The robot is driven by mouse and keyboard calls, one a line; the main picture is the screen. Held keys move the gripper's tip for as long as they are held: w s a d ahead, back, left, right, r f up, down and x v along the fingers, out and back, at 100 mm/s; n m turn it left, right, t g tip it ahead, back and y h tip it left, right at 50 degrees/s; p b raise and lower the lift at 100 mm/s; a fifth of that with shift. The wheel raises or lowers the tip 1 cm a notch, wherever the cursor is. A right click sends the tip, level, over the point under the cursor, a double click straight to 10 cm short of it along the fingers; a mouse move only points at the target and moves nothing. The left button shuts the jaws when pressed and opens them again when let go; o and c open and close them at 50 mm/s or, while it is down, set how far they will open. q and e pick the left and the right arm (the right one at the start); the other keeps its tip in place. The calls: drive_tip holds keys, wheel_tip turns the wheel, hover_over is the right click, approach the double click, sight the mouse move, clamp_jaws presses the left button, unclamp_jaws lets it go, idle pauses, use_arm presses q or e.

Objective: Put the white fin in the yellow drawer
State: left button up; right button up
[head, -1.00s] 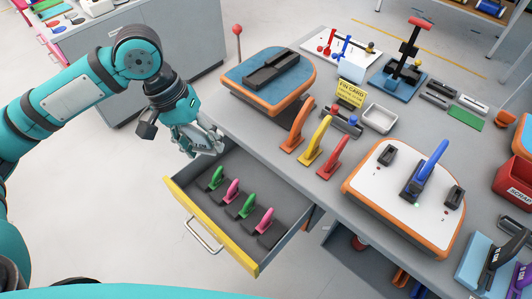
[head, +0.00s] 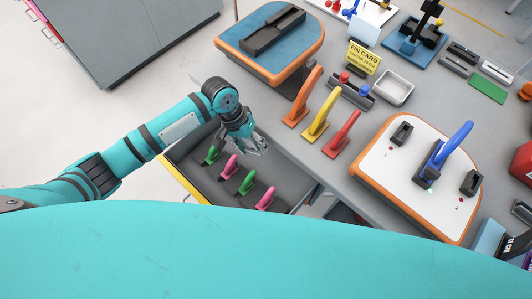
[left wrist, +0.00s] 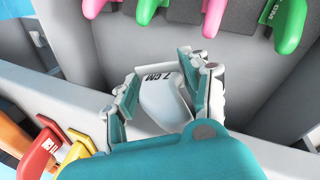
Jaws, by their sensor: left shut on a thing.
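My left gripper (head: 258,146) is over the open yellow drawer (head: 187,181), near its tabletop side. In the left wrist view, the gripper (left wrist: 165,90) is shut on the white fin (left wrist: 165,104), which is marked "7 CM" and sits between the two fingers. In the head view the fin is too small to make out clearly. The drawer holds pink and green fins (head: 247,185) in dark bases, in a row. The wrist view does not clearly show whether the white fin touches the drawer. My right gripper is out of view.
Orange, yellow (head: 322,118) and red fins stand on the tabletop beside the drawer. A blue-topped board (head: 235,52) and a white board (head: 375,168) with a blue fin lie on the table. A fin card (head: 363,58) and a metal tray (head: 394,88) are behind.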

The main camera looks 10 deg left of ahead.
use_arm(q)
drive_tip(key=shift+f, duration=1.15)
drive_tip(key=shift+d+f, duration=0.1)
drive_tip(key=shift+s+d, duration=0.1)
drive_tip(key=shift+d, duration=0.2)
drive_tip(key=d, duration=0.1)
drive_tip(key=d+f+p, duration=0.1)
drive_tip(key=d, duration=0.1)
drive_tip(key=shift+s+d+f+p, duration=0.1)
drive_tip(key=shift+s+f+p, duration=0.05)
drive_tip(key=shift+s+p, duration=0.15)
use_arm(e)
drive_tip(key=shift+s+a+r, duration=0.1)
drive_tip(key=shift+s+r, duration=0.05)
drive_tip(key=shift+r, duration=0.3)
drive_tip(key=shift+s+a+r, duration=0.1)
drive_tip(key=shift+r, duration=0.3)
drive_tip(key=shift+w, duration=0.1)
